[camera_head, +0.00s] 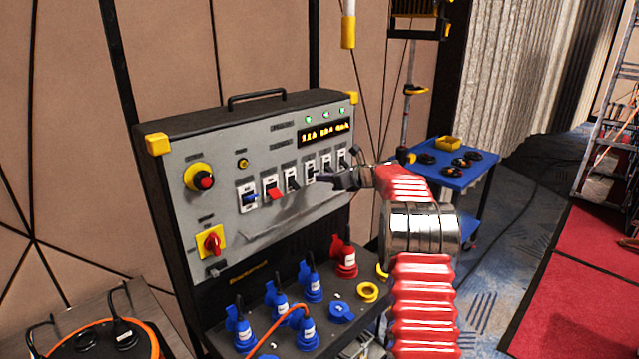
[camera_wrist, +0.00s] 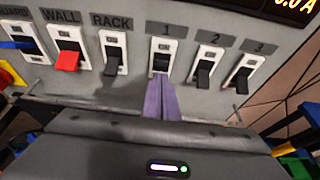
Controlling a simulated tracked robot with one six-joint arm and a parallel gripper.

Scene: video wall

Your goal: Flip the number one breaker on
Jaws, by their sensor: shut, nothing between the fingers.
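The number one breaker (camera_wrist: 163,58) is a switch in a white frame on the grey panel, under a "1" label. In the wrist view my shut gripper (camera_wrist: 159,86) has its purple-grey fingertips right at the lower part of this switch, hiding it there. I cannot tell whether they touch it or how the lever stands. In the head view the number one breaker (camera_head: 311,171) is the fourth switch from the left, and my gripper (camera_head: 319,178) reaches it from the right, empty.
The RACK switch (camera_wrist: 114,55) and red WALL switch (camera_wrist: 68,58) are left of it. Switches 2 (camera_wrist: 206,68) and 3 (camera_wrist: 243,75) are close on the right. A thin rail (camera_head: 290,226) runs below the switches. Blue and red plugs (camera_head: 312,284) stick up on the lower shelf.

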